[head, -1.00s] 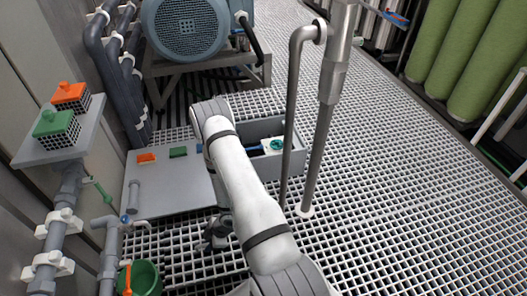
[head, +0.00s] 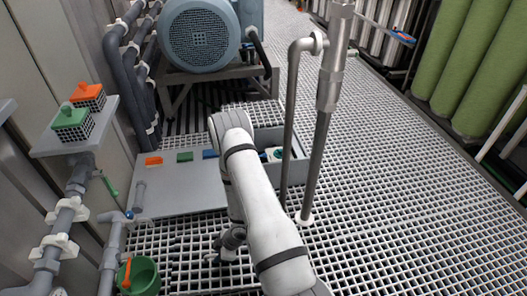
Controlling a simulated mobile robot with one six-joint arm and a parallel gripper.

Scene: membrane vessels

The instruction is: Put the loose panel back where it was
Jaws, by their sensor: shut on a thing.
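My arm reaches from the bottom of the head view, and my gripper (head: 222,258) is low over the white floor grating, partly hidden behind my arm. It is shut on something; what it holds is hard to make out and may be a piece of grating. Grating beside it (head: 190,262) shows a dark, uneven seam to the left of the gripper. I cannot tell which piece is the loose panel. A dark strip of floor (head: 184,133) shows in front of the pump stand.
A blue pump (head: 200,38) stands at the back. A grey bench (head: 180,200) bears orange, green and blue pieces. A grey box (head: 268,140) and steel pipes (head: 313,165) stand right of my arm. A green bucket (head: 147,277) is at lower left. Grating at right (head: 420,200) is clear.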

